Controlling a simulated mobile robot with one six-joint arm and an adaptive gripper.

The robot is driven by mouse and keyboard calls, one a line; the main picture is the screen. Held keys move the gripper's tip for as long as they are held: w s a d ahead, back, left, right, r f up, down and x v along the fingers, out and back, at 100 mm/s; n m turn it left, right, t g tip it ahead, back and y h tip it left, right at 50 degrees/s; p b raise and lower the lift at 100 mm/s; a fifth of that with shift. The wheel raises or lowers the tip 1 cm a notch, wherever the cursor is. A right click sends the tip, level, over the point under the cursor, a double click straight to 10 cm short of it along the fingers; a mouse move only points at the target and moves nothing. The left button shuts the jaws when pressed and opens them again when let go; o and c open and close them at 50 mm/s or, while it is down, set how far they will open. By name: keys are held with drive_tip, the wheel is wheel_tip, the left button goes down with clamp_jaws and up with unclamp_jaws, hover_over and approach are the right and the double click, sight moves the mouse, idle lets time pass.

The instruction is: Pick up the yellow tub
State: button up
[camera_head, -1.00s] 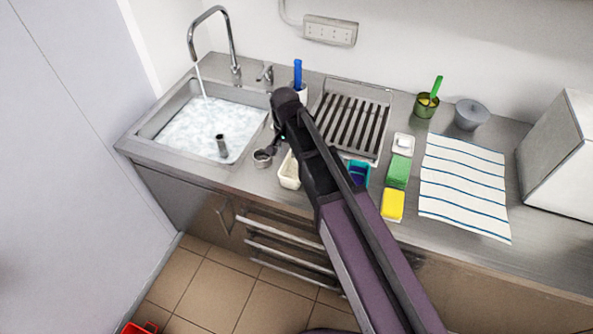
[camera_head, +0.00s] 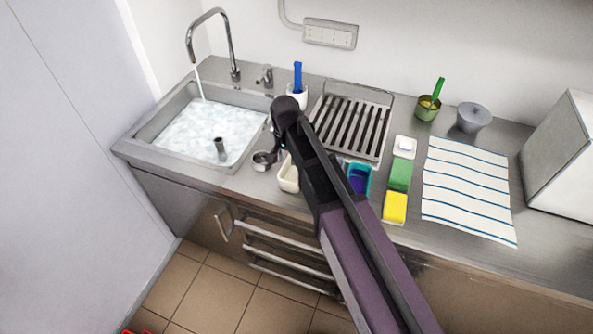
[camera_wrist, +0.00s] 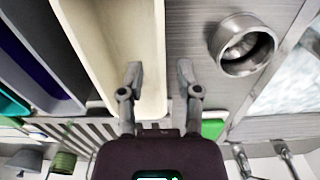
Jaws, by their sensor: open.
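The pale yellow tub (camera_head: 288,176) stands on the steel counter in front of the dish rack, partly hidden by my arm in the head view. In the wrist view the tub (camera_wrist: 142,45) is close, with its long side wall running between my fingers. My gripper (camera_wrist: 159,82) is open and empty. Its left finger is over the tub's inside and its right finger is over the counter beside the wall. I cannot tell how far the fingertips are above the rim. In the head view the fingers are mostly hidden.
A metal cup (camera_wrist: 243,45) stands close beside the tub, near the water-filled sink (camera_head: 205,132). A teal tub (camera_head: 361,178) is on the other side, with a yellow sponge (camera_head: 395,208) and green sponge (camera_head: 400,173) beyond. The dish rack (camera_head: 352,125) is behind.

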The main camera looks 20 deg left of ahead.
drive_tip(key=shift+w+f+b, duration=0.15)
drive_tip(key=shift+f+b, duration=1.9)
drive_tip(key=shift+f, duration=0.2)
clamp_jaws()
